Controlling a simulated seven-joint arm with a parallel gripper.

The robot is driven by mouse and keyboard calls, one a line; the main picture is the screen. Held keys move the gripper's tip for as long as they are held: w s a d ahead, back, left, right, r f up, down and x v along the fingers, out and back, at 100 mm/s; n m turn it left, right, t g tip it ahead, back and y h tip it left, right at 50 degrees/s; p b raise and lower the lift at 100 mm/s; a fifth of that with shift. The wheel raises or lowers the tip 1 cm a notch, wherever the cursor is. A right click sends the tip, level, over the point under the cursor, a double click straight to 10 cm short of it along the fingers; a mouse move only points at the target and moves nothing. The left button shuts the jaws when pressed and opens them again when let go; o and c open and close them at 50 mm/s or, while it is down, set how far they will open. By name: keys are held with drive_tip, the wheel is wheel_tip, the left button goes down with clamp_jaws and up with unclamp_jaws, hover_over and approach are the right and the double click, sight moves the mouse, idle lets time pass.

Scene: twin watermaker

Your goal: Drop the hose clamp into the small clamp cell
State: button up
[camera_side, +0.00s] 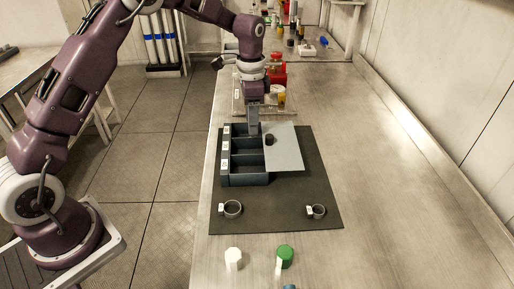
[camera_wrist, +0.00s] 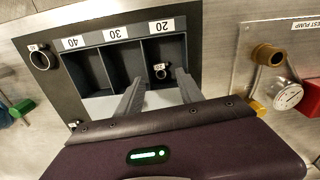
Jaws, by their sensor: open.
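The divided box (camera_side: 245,180) has three cells, labelled 40, 30 and 20 in the wrist view. A small ring-shaped hose clamp (camera_wrist: 160,71) with a white tag lies inside the cell labelled 20 (camera_wrist: 165,50), the far cell in the side view. My gripper (camera_wrist: 160,76) is open, its two fingers apart on either side of that clamp in the picture. In the side view my gripper (camera_side: 254,125) points down at the far cell. Whether the fingertips reach into the cell is hard to tell.
A grey lid (camera_side: 284,155) with a dark knob lies right of the cells. Two larger clamps (camera_side: 232,208) (camera_side: 316,211) stand on the dark mat (camera_side: 275,210). White (camera_side: 233,259) and green (camera_side: 285,256) caps sit in front. A test pump board (camera_wrist: 250,80) stands beyond the box.

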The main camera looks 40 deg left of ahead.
wheel_tip(320, 180, up, 6)
drive_tip(key=shift+r, duration=0.1)
drive_tip(key=s+d+r+n+t, duration=0.3)
drive_tip(key=s+r+n, duration=0.1)
drive_tip(key=s+r, duration=1.2)
drive_tip(key=s+f+n+t, duration=0.1)
drive_tip(key=s+f+n, duration=0.1)
drive_tip(key=s, duration=0.6)
drive_tip(key=s+d+f+n+t, duration=0.1)
drive_tip(key=s+f+n, duration=0.1)
drive_tip(key=s, duration=0.7)
drive_tip(key=shift+s+f+t, duration=0.3)
drive_tip(key=shift+f, duration=0.5)
